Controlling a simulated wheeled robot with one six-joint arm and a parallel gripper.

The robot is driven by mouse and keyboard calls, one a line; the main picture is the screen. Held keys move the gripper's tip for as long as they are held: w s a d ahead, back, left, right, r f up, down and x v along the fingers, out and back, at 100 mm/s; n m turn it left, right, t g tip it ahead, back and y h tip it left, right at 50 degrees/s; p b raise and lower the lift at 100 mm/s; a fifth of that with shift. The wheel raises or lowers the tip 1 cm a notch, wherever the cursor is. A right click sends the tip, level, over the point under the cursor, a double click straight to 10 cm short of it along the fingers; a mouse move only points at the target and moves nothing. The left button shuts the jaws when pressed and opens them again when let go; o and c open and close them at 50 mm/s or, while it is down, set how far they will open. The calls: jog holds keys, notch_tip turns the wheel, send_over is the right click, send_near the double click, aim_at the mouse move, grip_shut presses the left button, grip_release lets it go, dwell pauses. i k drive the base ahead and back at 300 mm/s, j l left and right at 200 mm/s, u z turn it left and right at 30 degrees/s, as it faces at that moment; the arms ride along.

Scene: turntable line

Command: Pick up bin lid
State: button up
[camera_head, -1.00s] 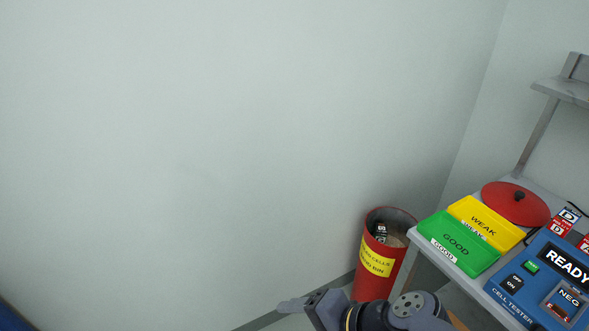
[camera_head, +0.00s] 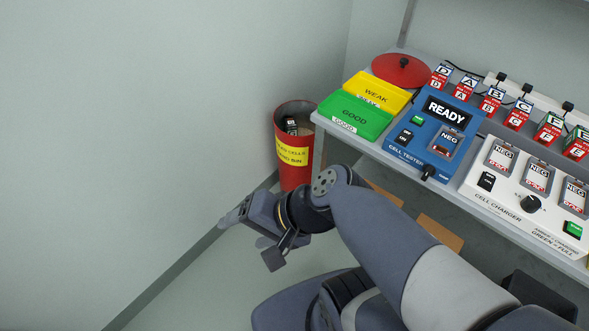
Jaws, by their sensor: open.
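The bin lid is a round red disc with a black knob (camera_head: 388,68). It lies flat on the grey bench at its back left corner, behind the yellow WEAK tray. The red bin (camera_head: 294,172) stands open on the floor left of the bench, with a yellow label and some cells inside. My gripper (camera_head: 247,240) is low in front of the bin, apart from it and well away from the lid. Its fingers point to the left and down, and it is open with nothing seen in it.
The yellow WEAK tray (camera_head: 378,93) and green GOOD tray (camera_head: 354,116) sit in front of the lid. A blue cell tester (camera_head: 419,139), several lettered cells and a white cell charger (camera_head: 513,201) fill the bench to the right. The bench's front edge (camera_head: 340,139) lies between my gripper and the lid.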

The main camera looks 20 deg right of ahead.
aim_at(399, 70)
jog(key=z, duration=1.3)
